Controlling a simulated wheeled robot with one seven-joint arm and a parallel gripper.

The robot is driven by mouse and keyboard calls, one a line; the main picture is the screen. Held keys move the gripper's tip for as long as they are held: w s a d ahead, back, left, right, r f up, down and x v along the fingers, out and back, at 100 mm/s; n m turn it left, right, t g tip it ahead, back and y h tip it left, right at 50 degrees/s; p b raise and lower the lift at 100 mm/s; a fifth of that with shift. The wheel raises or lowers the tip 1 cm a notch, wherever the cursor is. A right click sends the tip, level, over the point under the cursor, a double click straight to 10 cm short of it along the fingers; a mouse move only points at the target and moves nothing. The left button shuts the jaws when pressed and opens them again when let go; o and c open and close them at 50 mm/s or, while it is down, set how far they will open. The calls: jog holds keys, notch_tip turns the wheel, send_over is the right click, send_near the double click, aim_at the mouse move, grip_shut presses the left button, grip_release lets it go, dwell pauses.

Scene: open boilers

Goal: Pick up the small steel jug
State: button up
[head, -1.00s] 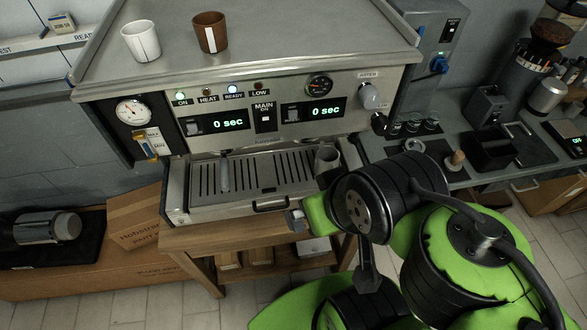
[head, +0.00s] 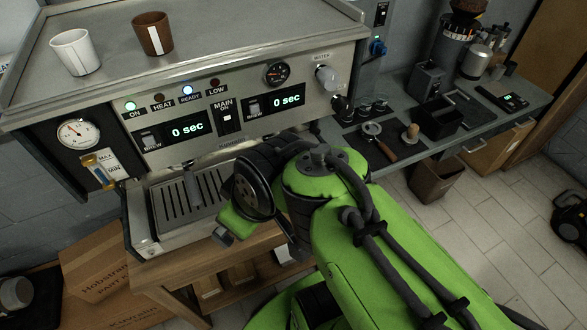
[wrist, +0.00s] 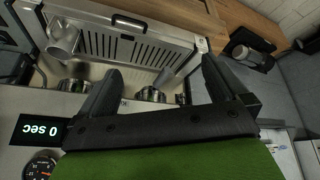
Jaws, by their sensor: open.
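The small steel jug (wrist: 62,38) stands on the slatted drip tray (wrist: 130,47) of the espresso machine, at the tray's left end in the upside-down wrist view. In the head view now I cannot see the jug; my arm covers that end of the tray. My gripper (wrist: 162,66) is open, with nothing between its two dark fingers. In the wrist view the jug lies outside the fingers, beyond and left of the left one. In the head view only a small part of my gripper (head: 222,236) shows, before the tray's front.
Two round metal group heads (wrist: 151,94) and a grey handle (wrist: 167,76) are near the fingers. A white cup (head: 76,52) and a brown cup (head: 153,34) stand on the machine's top. A portafilter (head: 378,141) and a black box (head: 437,113) are on the right counter.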

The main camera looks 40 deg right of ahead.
jog(key=w+d+f+t+y+b, duration=0.1)
jog(key=w+d+f+b, duration=0.2)
jog(key=d+f+b, duration=0.4)
jog(key=w+d+f+t+y+b, duration=0.1)
jog(key=w+d+f+b, duration=0.3)
jog(key=f, duration=0.5)
jog(key=s+d+m+t+h+b, duration=0.2)
jog(key=s+d+t+b, duration=0.1)
jog(key=d, duration=0.4)
jog(key=s+d+m+t+h+b, duration=0.2)
jog(key=s+d+m+t+b, duration=0.1)
jog(key=d, duration=0.4)
jog(key=shift+h, duration=0.3)
jog(key=p+x, duration=0.3)
jog(key=x, duration=1.3)
jog(key=shift+f, duration=0.2)
jog(key=c, duration=1.3)
